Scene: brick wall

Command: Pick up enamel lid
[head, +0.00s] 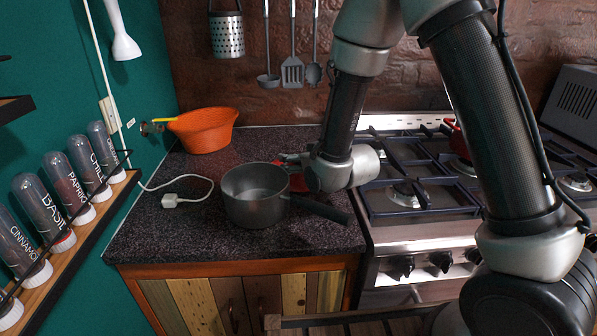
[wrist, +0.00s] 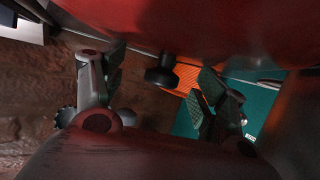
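The enamel lid is red with a black knob. In the head view a small part of the lid (head: 298,182) shows on the counter behind the pot; my arm and gripper hide most of it. In the wrist view, which looks upside down, the red lid (wrist: 200,25) fills the top, and its black knob (wrist: 161,76) sticks out toward my gripper. My gripper (wrist: 158,88) is open, with one finger on each side of the knob and a visible gap to both. In the head view my gripper (head: 285,159) points left, low over the counter; its fingertips are small there.
A grey pot (head: 252,205) stands just in front and left of my gripper, its handle reaching right beneath my wrist. An orange colander (head: 205,133) stands behind left. A white plug and cable (head: 180,199) lie left. The stove (head: 420,195) is right.

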